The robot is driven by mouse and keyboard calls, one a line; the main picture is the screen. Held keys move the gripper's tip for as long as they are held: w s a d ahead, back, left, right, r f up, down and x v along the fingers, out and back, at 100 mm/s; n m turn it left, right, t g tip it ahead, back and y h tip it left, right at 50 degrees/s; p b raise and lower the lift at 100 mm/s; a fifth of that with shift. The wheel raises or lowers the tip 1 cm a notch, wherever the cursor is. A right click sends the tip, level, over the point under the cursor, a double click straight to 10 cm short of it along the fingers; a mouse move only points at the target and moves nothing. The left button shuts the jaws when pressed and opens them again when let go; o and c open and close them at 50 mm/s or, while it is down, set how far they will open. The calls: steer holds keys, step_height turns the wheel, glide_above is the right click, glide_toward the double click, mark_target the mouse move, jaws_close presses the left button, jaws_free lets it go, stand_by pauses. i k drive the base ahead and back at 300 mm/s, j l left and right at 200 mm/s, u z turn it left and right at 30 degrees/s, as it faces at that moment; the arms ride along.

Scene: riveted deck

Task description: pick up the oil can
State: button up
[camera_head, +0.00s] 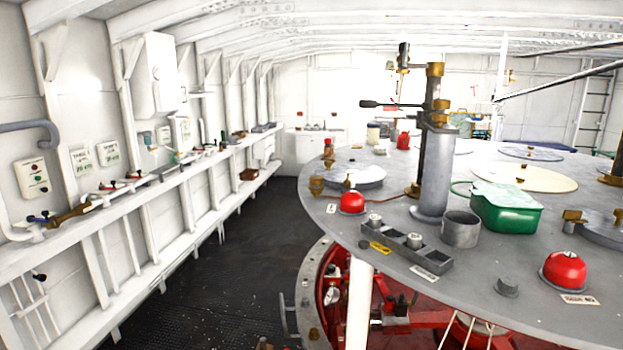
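I cannot make out for certain which thing is the oil can. A small red can-like object (403,140) stands on the far part of the big round grey table (395,290), partly behind the upright post. It is too small to show a spout or handle. A grey open-topped metal cup (460,229) stands on the near part of the table, beside the post. My gripper is not in view.
A grey post with brass fittings (434,170) rises from the table. A green box (505,208), red domes (352,202) (565,270) and a grey block rack (405,243) crowd its near side. Dark floor (225,290) lies open between table and left wall shelf (130,195).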

mark_target(404, 140)
steer(key=u, duration=0.65)
steer(key=j+u, duration=0.25)
steer(key=u, duration=0.15)
steer(key=j+u, duration=0.55)
steer(key=u, duration=0.25)
steer(key=i+j+u, duration=0.1)
steer(key=i+j, duration=0.3)
steer(key=i+j+u, duration=0.1)
steer(key=i+j, duration=0.2)
steer(key=i, duration=0.25)
steer(key=i+j+u, duration=0.1)
steer(key=i+j, duration=0.2)
steer(key=i, duration=0.2)
steer(key=i+l+z, duration=0.1)
steer(key=i+z, duration=0.7)
steer(key=z, duration=0.15)
steer(key=i+j+z, duration=0.2)
steer(key=i+z, duration=0.25)
steer(key=i+l+z, duration=0.4)
steer(key=i, duration=0.2)
steer(key=i+z, duration=0.4)
steer(key=i, duration=0.15)
steer(key=i+j+z, duration=0.15)
steer(key=i+z, duration=0.25)
steer(key=i, duration=0.2)
